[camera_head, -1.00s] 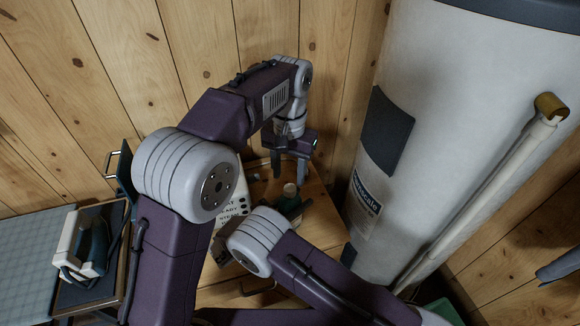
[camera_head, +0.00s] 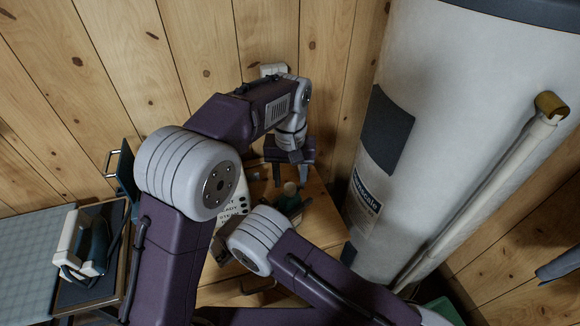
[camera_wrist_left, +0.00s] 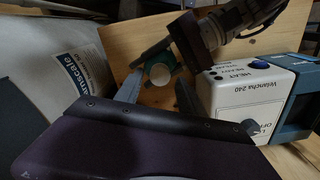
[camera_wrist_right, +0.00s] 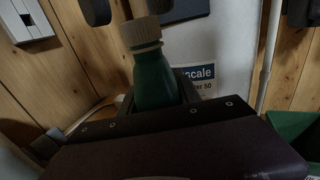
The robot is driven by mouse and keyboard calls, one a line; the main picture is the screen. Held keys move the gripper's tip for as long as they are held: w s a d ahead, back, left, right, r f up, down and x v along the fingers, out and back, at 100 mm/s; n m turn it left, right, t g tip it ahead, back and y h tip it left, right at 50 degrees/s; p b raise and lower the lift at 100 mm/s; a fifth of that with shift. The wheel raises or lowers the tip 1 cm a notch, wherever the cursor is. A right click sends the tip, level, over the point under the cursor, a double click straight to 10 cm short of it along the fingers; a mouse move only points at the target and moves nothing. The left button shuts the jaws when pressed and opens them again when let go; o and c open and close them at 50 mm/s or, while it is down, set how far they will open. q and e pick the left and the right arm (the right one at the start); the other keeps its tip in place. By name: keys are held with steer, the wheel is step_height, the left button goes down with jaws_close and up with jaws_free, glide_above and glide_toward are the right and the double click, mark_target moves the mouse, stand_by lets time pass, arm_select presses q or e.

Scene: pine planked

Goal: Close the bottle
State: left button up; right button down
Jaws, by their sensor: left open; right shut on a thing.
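The bottle shows small in the head view (camera_head: 289,202) and from above in the left wrist view, cap (camera_wrist_left: 160,74) towards the camera. My right gripper (camera_wrist_right: 157,90) is shut on the bottle's body; it is mostly hidden in the head view. My left gripper (camera_head: 289,177) is open and points down above the cap. In the right wrist view its two fingertips (camera_wrist_right: 127,12) are apart, above and either side of the cap.
A white box labelled Velancha 240 (camera_wrist_left: 238,100) stands close to the bottle on the wooden top (camera_head: 320,225). A large white tank (camera_head: 435,120) is close on the right, with a plank wall behind.

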arm_select(q)
steer(key=shift+f, duration=0.9)
jaws_close()
steer(key=shift+o, duration=0.8)
jaws_free()
steer(key=shift+r, duration=0.1)
step_height(320, 180, up, 12)
